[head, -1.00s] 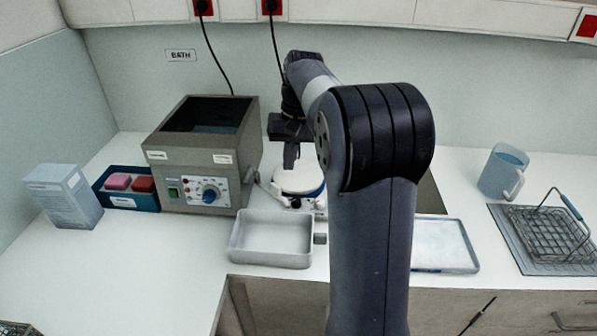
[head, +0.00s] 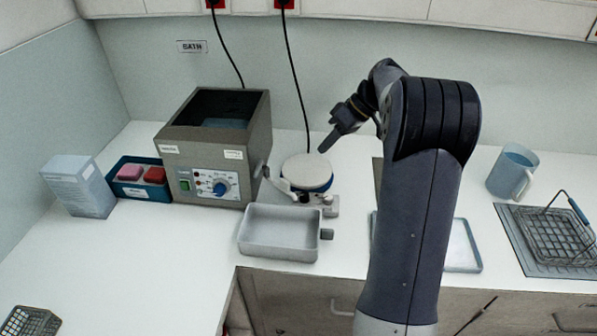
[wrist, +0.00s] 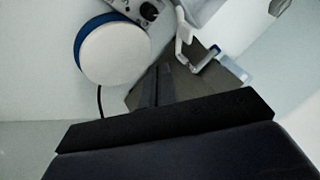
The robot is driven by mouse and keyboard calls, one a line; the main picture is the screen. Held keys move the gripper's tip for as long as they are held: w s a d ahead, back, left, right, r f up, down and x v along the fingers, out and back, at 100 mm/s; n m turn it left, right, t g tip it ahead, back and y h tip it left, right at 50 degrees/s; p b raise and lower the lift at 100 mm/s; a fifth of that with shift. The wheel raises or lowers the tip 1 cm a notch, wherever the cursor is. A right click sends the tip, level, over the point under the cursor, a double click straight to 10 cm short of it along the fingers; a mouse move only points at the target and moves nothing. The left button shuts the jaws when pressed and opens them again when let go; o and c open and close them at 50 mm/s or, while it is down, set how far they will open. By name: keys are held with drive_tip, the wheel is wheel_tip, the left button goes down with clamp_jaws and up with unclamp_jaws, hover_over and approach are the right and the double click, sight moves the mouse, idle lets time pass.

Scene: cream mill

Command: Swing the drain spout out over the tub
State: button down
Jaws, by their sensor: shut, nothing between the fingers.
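The grey-brown bath (head: 214,150) stands at the back left. Its pale drain spout (head: 278,184) sits on the bath's right side and reaches toward the round plate; the spout also shows in the wrist view (wrist: 184,45). The shallow grey tub (head: 280,232) lies on the counter in front of the spout; whether the spout's end is over it I cannot tell. My gripper (head: 325,147) is shut and empty, tilted down to the left, above and right of the round plate, apart from the spout.
A white round plate with a blue rim (head: 307,172) stands just right of the bath, close to the spout; it also shows in the wrist view (wrist: 113,54). A black cord (head: 296,90) hangs behind it. A mug (head: 511,172) and a wire basket (head: 553,236) are at right.

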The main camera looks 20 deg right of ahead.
sight(282, 184)
drive_tip(key=p+x, duration=0.1)
drive_tip(key=x, duration=0.7)
drive_tip(key=shift+s+a+f+p, duration=0.1)
drive_tip(key=shift+a+p, duration=0.25)
drive_tip(key=shift+s+a+p, duration=0.3)
drive_tip(key=shift+s+a, duration=0.35)
drive_tip(key=shift+a, duration=0.3)
drive_tip(key=shift+s+a, duration=0.35)
drive_tip(key=shift+a, duration=0.2)
drive_tip(key=shift+f, duration=0.1)
